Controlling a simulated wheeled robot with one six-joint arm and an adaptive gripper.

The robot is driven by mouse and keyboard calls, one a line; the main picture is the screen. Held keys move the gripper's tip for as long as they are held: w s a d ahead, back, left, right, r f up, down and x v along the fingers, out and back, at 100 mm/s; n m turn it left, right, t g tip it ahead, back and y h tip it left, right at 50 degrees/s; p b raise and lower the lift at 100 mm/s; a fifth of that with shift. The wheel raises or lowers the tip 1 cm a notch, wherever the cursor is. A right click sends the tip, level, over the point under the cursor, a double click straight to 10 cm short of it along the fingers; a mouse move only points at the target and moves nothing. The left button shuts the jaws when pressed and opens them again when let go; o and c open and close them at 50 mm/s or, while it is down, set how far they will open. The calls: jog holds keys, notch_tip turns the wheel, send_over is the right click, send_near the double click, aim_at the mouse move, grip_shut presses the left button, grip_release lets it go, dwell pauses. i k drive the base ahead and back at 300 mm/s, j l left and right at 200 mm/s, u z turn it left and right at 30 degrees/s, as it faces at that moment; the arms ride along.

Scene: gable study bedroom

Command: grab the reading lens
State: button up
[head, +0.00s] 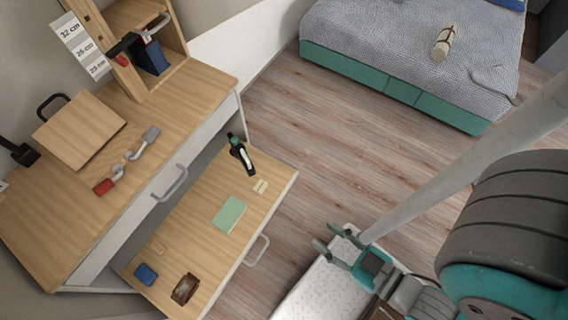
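I cannot say for certain which item is the reading lens. A small dark-framed rectangular piece (185,288) with a brown, see-through-looking middle lies flat near the front end of the pulled-out drawer (190,238) and could be it. My gripper (325,238) is at the lower middle, to the right of the drawer and apart from it. Its two fingers are spread, with nothing between them, and they point to the upper left over a white speckled surface.
The drawer also holds a blue item (146,274), a green booklet (229,214), a small pale block (261,186) and a dark green-topped bottle-like item (241,155). A red-handled tool (105,186) lies on the desk (50,235). Bare floor (330,140) separates drawer and bed (400,50).

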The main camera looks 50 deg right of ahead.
aim_at(247, 161)
jog(key=k+l+z, duration=0.15)
jog(key=k, duration=0.3)
jog(key=i+l+u, duration=0.1)
jog(key=u, duration=0.4)
jog(key=l+u, duration=0.15)
jog(key=u, duration=0.35)
jog(key=i+l+u, duration=0.15)
jog(key=u, duration=0.35)
jog(key=i+l, duration=0.1)
jog(key=l, duration=0.55)
jog(key=i+l, duration=0.1)
jog(key=l, duration=0.55)
